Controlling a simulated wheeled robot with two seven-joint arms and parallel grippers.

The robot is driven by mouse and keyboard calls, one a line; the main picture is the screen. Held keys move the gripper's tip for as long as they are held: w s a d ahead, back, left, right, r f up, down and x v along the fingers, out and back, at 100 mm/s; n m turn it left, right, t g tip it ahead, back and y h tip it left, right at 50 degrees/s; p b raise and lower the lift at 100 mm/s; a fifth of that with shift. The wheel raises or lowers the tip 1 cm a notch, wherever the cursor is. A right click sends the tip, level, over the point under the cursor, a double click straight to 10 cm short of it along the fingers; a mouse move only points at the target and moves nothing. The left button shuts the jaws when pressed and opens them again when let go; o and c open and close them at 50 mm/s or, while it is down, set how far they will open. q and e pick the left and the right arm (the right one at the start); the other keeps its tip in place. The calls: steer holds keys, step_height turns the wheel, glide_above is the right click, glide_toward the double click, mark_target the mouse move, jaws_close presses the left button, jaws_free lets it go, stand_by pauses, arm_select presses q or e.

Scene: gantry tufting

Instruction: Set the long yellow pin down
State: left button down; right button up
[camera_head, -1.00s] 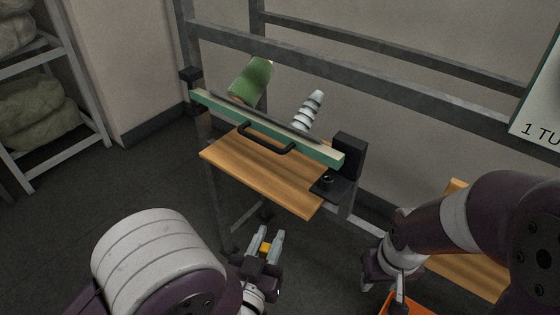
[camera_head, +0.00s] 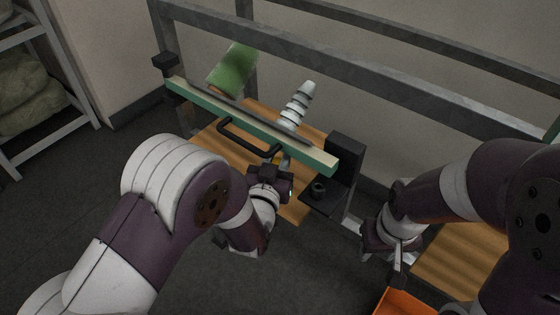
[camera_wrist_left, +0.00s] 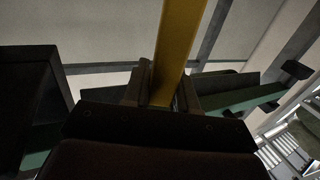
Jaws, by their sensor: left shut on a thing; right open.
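The long yellow pin (camera_wrist_left: 181,45) is held between the fingers of my left gripper (camera_wrist_left: 165,90) in the left wrist view and extends away from them. In the head view, only a small yellow bit of the pin (camera_head: 275,156) shows at the tip of my left gripper (camera_head: 279,162). That gripper is over the wooden board (camera_head: 235,142), close to the black handle of the green bar. The handle and bar hide where the pin's far end is. My right gripper (camera_head: 398,278) is at the lower right, open, above an orange bin; its fingers show only partly.
The green bar (camera_head: 195,98) with a black handle (camera_head: 248,138) spans the board between black brackets. A green roll (camera_head: 233,70) and a white ribbed cone (camera_head: 297,104) stand behind it. A black bracket (camera_head: 343,160) rises on the right. An orange bin (camera_head: 402,304) is at lower right.

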arm_select(q)
steer(key=shift+w+d, duration=0.15)
steer(key=shift+w, duration=0.4)
step_height(320, 180, down, 3)
steer(key=shift+f, duration=0.2)
steer(key=shift+f+b, duration=0.1)
steer(key=shift+b, duration=0.25)
steer(key=c, duration=0.9)
jaws_free()
steer(key=shift+f, duration=0.1)
